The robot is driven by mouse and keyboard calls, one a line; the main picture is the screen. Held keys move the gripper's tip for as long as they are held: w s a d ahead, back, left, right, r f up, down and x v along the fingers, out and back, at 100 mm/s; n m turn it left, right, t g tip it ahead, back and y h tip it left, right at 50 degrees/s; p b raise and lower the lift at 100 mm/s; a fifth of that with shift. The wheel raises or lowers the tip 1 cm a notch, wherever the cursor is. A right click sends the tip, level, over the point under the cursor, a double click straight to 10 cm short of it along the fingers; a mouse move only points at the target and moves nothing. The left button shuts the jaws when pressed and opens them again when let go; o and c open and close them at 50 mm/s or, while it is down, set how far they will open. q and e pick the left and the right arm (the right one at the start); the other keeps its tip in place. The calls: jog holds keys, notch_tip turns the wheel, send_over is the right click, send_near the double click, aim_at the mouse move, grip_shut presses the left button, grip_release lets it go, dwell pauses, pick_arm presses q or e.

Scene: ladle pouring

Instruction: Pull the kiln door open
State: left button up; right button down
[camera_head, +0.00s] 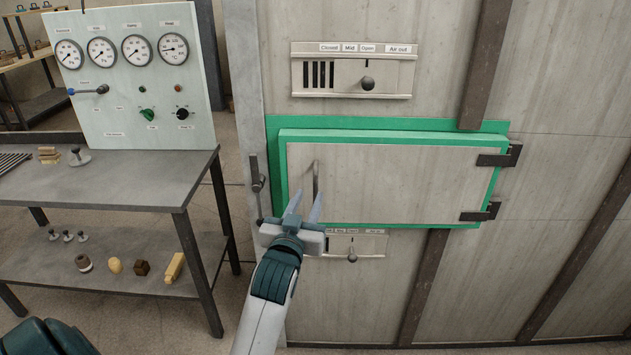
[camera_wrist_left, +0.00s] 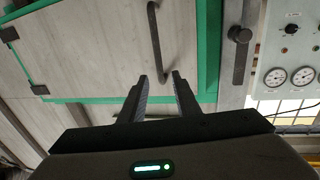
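The kiln door (camera_head: 410,180) is a grey panel with green edges, set in a green frame. It looks shut, with dark hinges (camera_head: 480,212) on its right. Its upright bar handle (camera_head: 316,182) is near the left edge and also shows in the left wrist view (camera_wrist_left: 157,45). My left gripper (camera_head: 306,202) is open in front of the handle's lower end. In the left wrist view the two fingers (camera_wrist_left: 160,78) point at the handle, with a gap between them. The handle's lower end appears close to the fingertips; contact is not visible. My right gripper is not in view.
A dark latch lever (camera_head: 258,185) stands left of the door. Air-out sliders with knobs are above (camera_head: 367,83) and below (camera_head: 352,254) it. A grey table (camera_head: 120,182) with a gauge panel (camera_head: 130,75) stands at left. Small objects lie on its lower shelf.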

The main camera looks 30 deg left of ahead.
aim_at(315, 184)
pick_arm(q)
jog(key=x, duration=0.8)
jog(key=shift+p, duration=0.4)
jog(key=shift+f, duration=0.1)
grip_shut()
